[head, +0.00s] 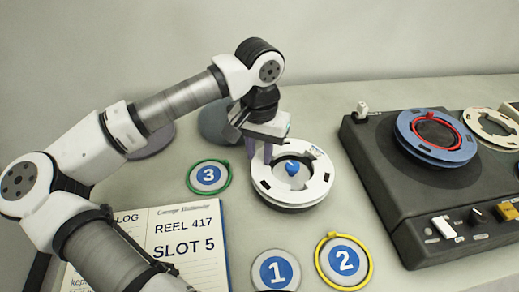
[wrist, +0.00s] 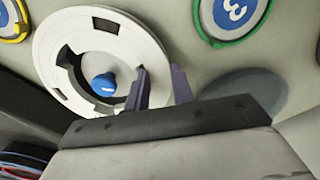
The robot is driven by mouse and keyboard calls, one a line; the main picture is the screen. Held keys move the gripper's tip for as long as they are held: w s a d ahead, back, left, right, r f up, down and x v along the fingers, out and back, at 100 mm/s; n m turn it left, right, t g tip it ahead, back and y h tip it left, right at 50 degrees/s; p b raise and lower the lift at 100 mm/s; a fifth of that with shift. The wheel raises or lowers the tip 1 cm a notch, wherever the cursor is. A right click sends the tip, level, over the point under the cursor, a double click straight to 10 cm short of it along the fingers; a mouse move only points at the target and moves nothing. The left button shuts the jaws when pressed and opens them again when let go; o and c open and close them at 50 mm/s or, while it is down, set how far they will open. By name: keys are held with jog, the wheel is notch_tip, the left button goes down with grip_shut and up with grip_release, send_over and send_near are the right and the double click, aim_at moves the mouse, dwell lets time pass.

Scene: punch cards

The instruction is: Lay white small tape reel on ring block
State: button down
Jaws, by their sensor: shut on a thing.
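The white small tape reel (head: 319,180) is a flat white ring with dark slots, at mid table in the head view. It also shows in the wrist view (wrist: 140,45). My gripper (head: 260,154) is shut on its upper left rim, with one finger at the inner edge and one outside. A blue knob (head: 293,168) stands within the reel's hole. A grey round layer, likely the ring block (head: 290,207), shows under the reel's front edge. I cannot tell whether reel and layer touch. Much of that layer is hidden.
Number discs 3 (head: 208,176), 2 (head: 343,261) and 1 (head: 275,271) lie around the reel. An open log book (head: 185,238) reads reel 417, slot 5.

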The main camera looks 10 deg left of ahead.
jog(key=shift+f+b, duration=0.6)
jog(key=shift+f, duration=0.1)
jog(key=c, duration=1.1)
grip_release()
jog(key=c, duration=0.4)
jog(key=shift+r, duration=0.15)
jog(key=shift+r+p, duration=2.55)
jog(key=shift+r, duration=1.85)
